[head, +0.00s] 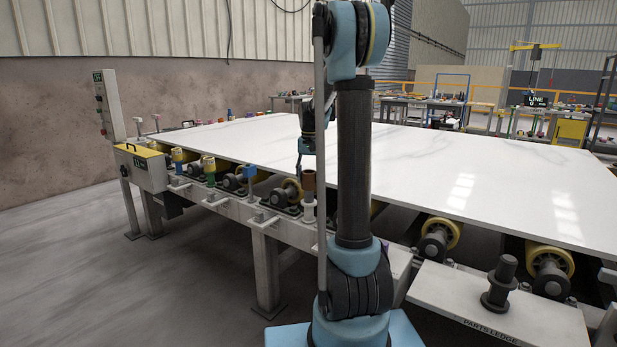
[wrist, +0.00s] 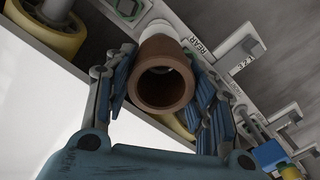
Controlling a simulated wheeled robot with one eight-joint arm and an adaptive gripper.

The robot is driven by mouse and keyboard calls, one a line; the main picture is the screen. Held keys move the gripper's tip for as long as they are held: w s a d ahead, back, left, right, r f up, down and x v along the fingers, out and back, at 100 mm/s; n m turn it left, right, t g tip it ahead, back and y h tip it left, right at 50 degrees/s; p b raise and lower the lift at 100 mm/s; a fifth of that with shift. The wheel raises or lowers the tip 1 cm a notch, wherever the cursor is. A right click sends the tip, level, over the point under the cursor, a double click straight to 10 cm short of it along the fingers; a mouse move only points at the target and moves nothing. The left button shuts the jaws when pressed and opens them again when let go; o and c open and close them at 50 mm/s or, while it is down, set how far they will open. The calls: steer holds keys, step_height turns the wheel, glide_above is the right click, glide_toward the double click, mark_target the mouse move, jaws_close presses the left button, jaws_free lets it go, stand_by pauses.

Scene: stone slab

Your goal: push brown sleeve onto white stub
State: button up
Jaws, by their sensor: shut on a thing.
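The brown sleeve (wrist: 148,92) is a hollow tube, its open end facing the camera in the wrist view. My gripper (wrist: 160,72) is shut on it, one blue finger on each side. The white stub (wrist: 158,28) shows just behind the sleeve's far end. In the head view the sleeve (head: 308,179) stands roughly upright, in line above the white stub (head: 308,207) on the rail. My gripper (head: 304,160) is partly hidden there behind my arm's links. I cannot tell whether the sleeve is around the stub's top or only at it.
The white stone slab (head: 230,135) lies just behind the stub. The rail (head: 235,207) carries a blue post (head: 250,172), other coloured posts and yellow rollers. A label reading REAR (wrist: 201,50) sits beside the stub. A parts ledge (head: 470,305) with a dark post is at front right.

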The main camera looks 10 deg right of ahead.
mark_target(309, 188)
steer(key=shift+f, duration=2.85)
steer(key=o, duration=1.2)
steer(key=shift+r, duration=0.1)
step_height(309, 188, up, 12)
steer(key=shift+f, duration=0.2)
steer(key=shift+d, duration=0.1)
steer(key=shift+s, duration=0.1)
